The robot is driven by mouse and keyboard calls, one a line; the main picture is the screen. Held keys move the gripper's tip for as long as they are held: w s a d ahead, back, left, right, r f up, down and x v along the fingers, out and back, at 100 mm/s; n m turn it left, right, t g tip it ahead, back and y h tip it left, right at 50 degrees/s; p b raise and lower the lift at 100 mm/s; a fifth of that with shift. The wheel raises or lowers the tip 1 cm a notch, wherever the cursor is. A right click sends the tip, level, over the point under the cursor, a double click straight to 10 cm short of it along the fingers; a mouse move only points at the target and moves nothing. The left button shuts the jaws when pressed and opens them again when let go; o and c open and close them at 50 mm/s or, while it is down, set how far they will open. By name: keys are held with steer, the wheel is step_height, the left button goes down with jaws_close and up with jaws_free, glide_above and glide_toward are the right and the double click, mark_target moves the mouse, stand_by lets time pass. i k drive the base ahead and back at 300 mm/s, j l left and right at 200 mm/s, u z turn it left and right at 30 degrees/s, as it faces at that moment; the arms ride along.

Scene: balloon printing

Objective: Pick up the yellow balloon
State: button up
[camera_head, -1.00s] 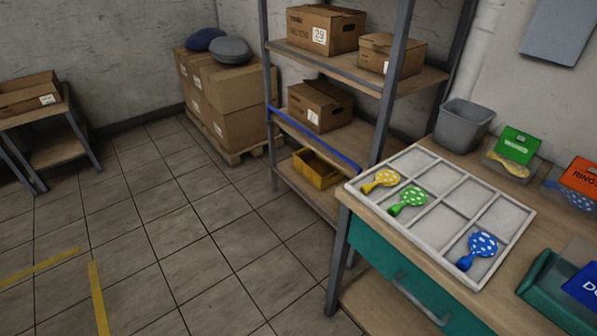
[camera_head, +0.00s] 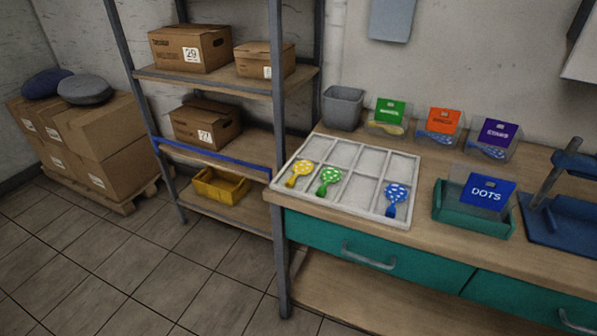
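The yellow balloon (camera_head: 300,171) with pale dots lies in the front left compartment of a white divided tray (camera_head: 343,203). The tray sits on the left end of a wooden workbench (camera_head: 425,238). A green dotted balloon (camera_head: 328,179) lies in the compartment to the right of the yellow one. A blue dotted balloon (camera_head: 396,196) lies in the front right compartment. The back compartments look empty. My gripper is not in view.
A metal shelf post (camera_head: 279,150) stands close to the tray's left side. Behind the tray are a grey bin (camera_head: 343,108) and a green-labelled holder (camera_head: 390,110). A teal DOTS box (camera_head: 472,215) and a blue press (camera_head: 560,215) stand right. Tiled floor (camera_head: 190,290) is clear.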

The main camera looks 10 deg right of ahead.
mark_target(303, 167)
steer(key=i+j, duration=0.4)
steer(key=i+j+z, duration=0.1)
steer(key=i+j, duration=0.3)
steer(key=j, duration=0.2)
